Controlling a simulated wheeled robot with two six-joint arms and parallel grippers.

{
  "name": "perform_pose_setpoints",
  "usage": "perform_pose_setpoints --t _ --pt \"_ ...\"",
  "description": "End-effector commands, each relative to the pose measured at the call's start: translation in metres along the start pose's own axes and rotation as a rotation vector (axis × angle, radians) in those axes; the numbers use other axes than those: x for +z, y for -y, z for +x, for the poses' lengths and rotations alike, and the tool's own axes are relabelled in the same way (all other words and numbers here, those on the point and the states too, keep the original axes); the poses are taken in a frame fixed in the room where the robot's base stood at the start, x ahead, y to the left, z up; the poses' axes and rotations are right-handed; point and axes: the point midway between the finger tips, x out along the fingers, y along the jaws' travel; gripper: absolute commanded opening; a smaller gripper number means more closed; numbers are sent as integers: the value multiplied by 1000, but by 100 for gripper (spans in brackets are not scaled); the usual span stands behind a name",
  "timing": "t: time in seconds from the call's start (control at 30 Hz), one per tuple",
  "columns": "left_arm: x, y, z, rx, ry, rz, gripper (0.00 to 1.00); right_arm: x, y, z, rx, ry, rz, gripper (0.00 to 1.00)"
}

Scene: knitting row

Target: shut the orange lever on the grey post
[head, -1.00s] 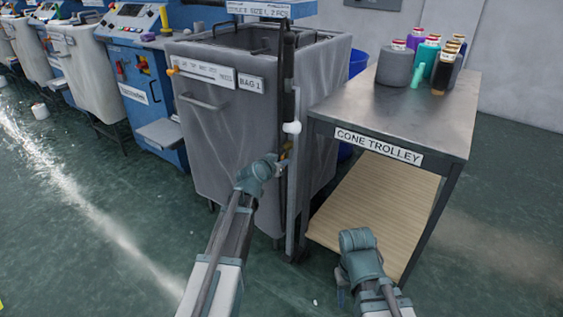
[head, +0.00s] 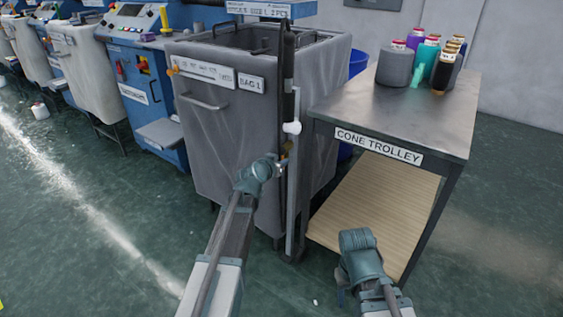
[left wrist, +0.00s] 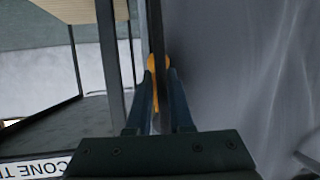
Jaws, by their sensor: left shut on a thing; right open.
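The grey post (head: 291,200) stands upright at the front right corner of the grey bag trolley. In the left wrist view the orange lever (left wrist: 157,62) lies between the fingertips of my left gripper (left wrist: 157,80), which is shut on it. In the head view my left gripper (head: 278,166) is against the post, and the lever is mostly hidden there. The lever's exact angle is hard to tell. My right gripper (head: 342,291) is open and low in front of the cone trolley, its fingers mostly hidden by its wrist.
The grey bag trolley (head: 215,135) is just left of the post. The cone trolley (head: 400,125) stands close on the right, with several yarn cones (head: 395,66) on top and a bare wooden lower shelf (head: 375,205). The floor in front is open.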

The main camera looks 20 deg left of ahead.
Motion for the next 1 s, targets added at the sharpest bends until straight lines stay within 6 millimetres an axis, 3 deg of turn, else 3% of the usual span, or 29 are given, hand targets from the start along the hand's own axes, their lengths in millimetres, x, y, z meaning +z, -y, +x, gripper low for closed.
perform_pose_setpoints --t 0.37,1.0 --pt "0 -6 -2 63 33 -151 0 0 -1 -7 1 0 1 50" --pt "-7 -28 -10 290 152 -697 0 1 -2 -14 2 1 3 50"
